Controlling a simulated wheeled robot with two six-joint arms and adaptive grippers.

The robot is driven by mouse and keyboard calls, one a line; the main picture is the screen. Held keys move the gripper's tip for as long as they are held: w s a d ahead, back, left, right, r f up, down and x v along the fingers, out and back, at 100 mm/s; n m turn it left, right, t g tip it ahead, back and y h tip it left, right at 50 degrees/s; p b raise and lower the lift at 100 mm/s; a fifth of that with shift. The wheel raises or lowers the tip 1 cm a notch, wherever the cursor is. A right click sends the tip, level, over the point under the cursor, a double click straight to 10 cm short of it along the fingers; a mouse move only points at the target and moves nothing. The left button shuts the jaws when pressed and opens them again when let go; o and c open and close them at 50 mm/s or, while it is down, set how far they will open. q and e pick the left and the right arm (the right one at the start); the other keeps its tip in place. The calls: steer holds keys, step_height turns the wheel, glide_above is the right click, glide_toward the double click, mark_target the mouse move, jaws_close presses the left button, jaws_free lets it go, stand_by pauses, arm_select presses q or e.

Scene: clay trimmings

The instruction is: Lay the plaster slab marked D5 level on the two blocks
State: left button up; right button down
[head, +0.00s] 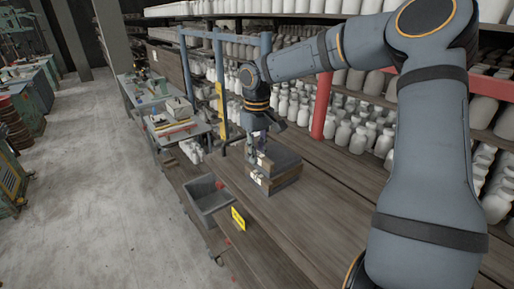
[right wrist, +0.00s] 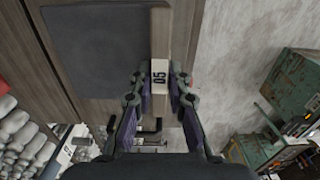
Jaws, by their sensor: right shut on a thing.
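In the right wrist view, the plaster slab marked D5 (right wrist: 160,35) shows as a narrow light-brown edge with a white label. My right gripper (right wrist: 160,92) is shut on it, one finger on each side of that edge. In the head view, the right gripper (head: 259,143) points down at the left edge of a dark-topped stack (head: 284,159) on the bench. White labels show on the stack's front side. I cannot separate the held slab from the stack, nor make out the two blocks. My left gripper is not in view.
A grey bin (head: 208,200) and a yellow sign (head: 238,218) are at the bench's front edge. Shelves of white bottles (head: 358,136) stand behind, with a red post (head: 322,106). A blue frame (head: 219,85) rises behind left. The bench (head: 315,215) is clear right of the stack.

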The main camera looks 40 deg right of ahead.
steer(key=shift+w+d+f, duration=0.1)
steer(key=shift+w+f, duration=0.1)
steer(key=shift+f, duration=0.45)
steer(key=shift+s, duration=0.15)
steer(key=shift+r, duration=0.1)
steer(key=shift+f+p, duration=0.3)
stand_by(0.3)
steer(key=c, duration=1.2)
jaws_free()
step_height(320, 180, up, 8)
steer(key=shift+f, duration=0.2)
steer(key=shift+f, duration=0.1)
